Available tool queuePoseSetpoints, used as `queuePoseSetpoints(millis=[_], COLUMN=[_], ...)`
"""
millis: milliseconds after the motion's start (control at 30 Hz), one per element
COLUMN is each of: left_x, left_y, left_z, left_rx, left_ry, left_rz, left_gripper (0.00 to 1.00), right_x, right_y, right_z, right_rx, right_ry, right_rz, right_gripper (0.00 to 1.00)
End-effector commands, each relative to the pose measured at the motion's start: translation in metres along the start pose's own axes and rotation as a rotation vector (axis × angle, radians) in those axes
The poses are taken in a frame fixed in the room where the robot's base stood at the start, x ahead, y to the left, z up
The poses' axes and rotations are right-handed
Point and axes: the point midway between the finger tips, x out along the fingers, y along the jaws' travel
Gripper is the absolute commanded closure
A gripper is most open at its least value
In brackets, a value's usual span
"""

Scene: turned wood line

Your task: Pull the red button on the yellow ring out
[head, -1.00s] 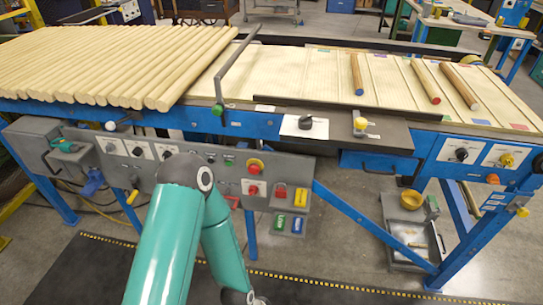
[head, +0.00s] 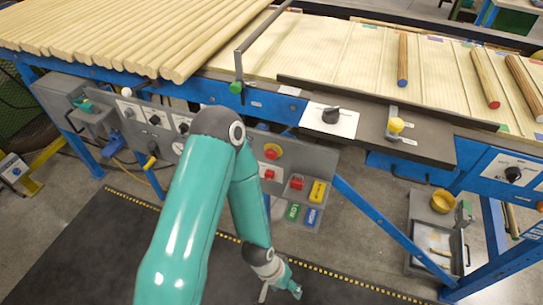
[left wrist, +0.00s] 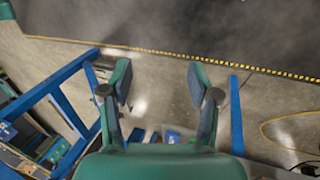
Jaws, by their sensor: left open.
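The red button with the yellow ring (head: 271,152) sits on the upper part of the grey control panel in the head view. My teal left arm passes just left of it. My left gripper (head: 282,291) hangs low over the floor, well below the button and apart from it. In the left wrist view my left gripper (left wrist: 159,84) is open, with nothing between its fingers but floor. The button does not clearly show in the left wrist view. My right gripper is in neither view.
Another red button (head: 268,174) sits just below the ringed one. A red lockout device (head: 297,183), a yellow tag (head: 318,192) and green and blue tags are to the right. A blue diagonal brace (head: 385,232) runs down right. The dark mat (head: 95,245) is clear.

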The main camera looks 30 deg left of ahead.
Motion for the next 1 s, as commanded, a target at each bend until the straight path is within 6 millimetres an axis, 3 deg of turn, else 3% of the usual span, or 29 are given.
queuePoseSetpoints(millis=[167, 333, 500, 600, 767, 1000], left_x=[0.011, 0.007, -0.021, -0.044, -0.088, -0.149], left_y=[-0.016, -0.035, -0.055, -0.067, -0.086, -0.112], left_z=[-0.039, -0.102, -0.16, -0.181, -0.196, -0.179], left_rx=[0.046, 0.141, 0.247, 0.304, 0.374, 0.425], left_ry=[0.125, 0.36, 0.646, 0.81, 1.068, 1.374], left_rz=[-0.009, -0.042, -0.108, -0.161, -0.264, -0.428], left_gripper=[0.33, 0.33, 0.33, 0.33, 0.33, 0.33], right_x=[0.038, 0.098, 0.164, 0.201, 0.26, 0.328], right_y=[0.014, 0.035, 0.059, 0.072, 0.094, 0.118], right_z=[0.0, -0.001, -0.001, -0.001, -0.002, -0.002], right_rx=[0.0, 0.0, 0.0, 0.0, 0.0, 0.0], right_ry=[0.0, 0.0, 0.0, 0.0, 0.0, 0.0], right_rz=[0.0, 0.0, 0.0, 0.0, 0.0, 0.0], right_gripper=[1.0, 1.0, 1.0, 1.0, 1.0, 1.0])
